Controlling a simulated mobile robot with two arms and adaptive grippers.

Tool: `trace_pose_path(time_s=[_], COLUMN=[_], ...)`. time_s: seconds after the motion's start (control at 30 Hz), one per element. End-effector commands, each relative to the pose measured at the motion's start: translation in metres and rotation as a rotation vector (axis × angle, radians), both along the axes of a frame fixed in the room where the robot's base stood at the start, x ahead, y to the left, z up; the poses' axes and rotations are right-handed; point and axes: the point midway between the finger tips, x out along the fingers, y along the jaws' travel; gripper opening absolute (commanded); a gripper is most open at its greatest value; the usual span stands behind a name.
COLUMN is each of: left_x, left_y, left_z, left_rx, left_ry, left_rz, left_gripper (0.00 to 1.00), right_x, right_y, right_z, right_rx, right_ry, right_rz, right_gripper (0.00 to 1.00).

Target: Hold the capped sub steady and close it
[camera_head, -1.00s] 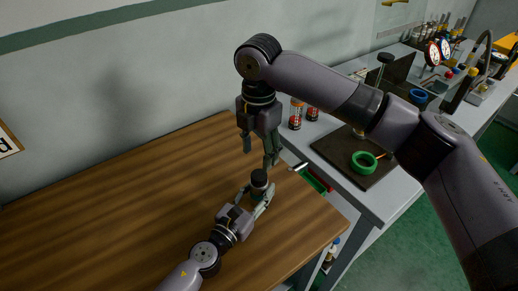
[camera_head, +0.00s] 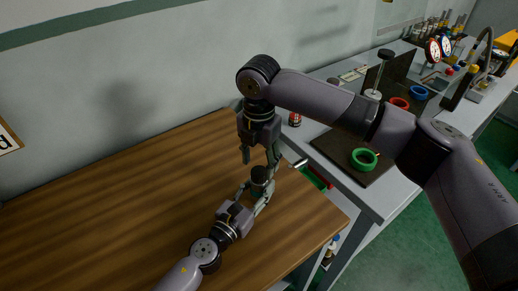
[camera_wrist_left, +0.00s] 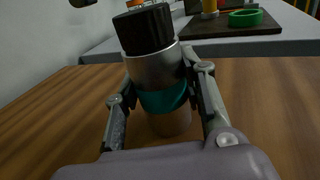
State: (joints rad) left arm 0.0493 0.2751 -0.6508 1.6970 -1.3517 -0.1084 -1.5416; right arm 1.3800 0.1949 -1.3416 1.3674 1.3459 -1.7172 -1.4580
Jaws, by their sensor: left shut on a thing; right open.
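The capped sub (camera_head: 260,185) stands upright over the wooden table, a short metal cylinder with a black cap (camera_wrist_left: 143,32) and a teal band (camera_wrist_left: 163,98). My left gripper (camera_head: 257,192) is shut on the sub, its fingers on either side of the body around the band in the left wrist view (camera_wrist_left: 160,95). My right gripper (camera_head: 259,158) hangs pointing down just above the cap, its fingers open and apart. Whether a right finger touches the cap cannot be told. Whether the sub's base touches the table is unclear.
A grey bench adjoins the wooden table (camera_head: 110,220) on the right. It carries a dark board with a green ring (camera_head: 364,159), red ring (camera_head: 400,103) and blue ring (camera_head: 418,93). A red-labelled jar (camera_head: 295,119) stands near the wall. The table's left side is clear.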

Motion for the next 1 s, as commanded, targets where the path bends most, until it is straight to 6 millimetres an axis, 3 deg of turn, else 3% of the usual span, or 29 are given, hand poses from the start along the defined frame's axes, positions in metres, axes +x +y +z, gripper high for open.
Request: trace_pose_path(time_s=[0.23, 0.6, 1.0], left_x=[0.000, 0.000, 0.000], left_y=[0.000, 0.000, 0.000], left_z=[0.000, 0.000, 0.000], left_rx=[0.000, 0.000, 0.000], left_ry=[0.000, 0.000, 0.000], left_rz=[0.000, 0.000, 0.000], left_gripper=[0.00, 0.00, 0.00], right_x=[0.000, 0.000, 0.000], right_y=[0.000, 0.000, 0.000], right_z=[-0.029, -0.034, -0.034], right_rx=[0.000, 0.000, 0.000], right_ry=[0.001, 0.000, 0.000], right_rz=[-0.001, -0.001, -0.001], right_gripper=[0.50, 0.50, 0.24])
